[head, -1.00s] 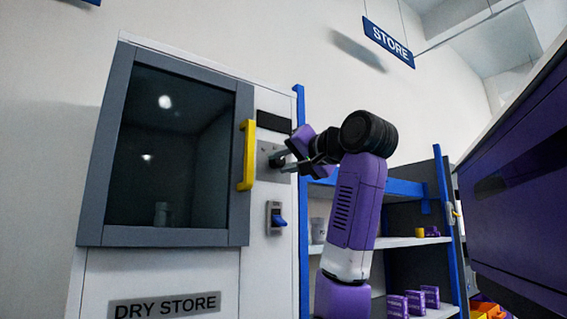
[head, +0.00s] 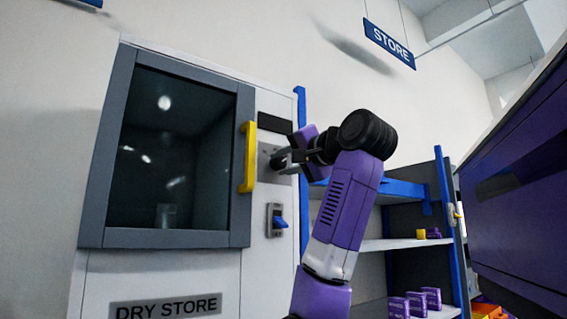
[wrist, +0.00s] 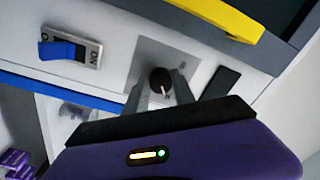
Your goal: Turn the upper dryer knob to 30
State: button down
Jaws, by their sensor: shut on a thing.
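The dryer knob (wrist: 160,80) is a small dark round knob with a light pointer mark, on a grey plate (wrist: 145,57) on the dry store cabinet's front. My gripper (wrist: 162,95) is shut on the knob in the wrist view, one finger on each side. In the head view my gripper (head: 281,160) reaches the plate (head: 266,155) right of the yellow handle, and largely hides the knob. I cannot read any scale numbers on the plate.
The yellow door handle (head: 248,157) stands out left of my gripper. A blue rocker switch (head: 279,222) is below it. A blue shelf post (head: 301,165) and shelves with purple boxes (head: 414,303) are to the right.

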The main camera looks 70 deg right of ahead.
jog(key=shift+d, duration=0.1)
jog(key=c, duration=1)
grip_release()
jog(key=shift+c, duration=0.2)
jog(key=b+v, duration=0.4)
jog(key=v, duration=0.4)
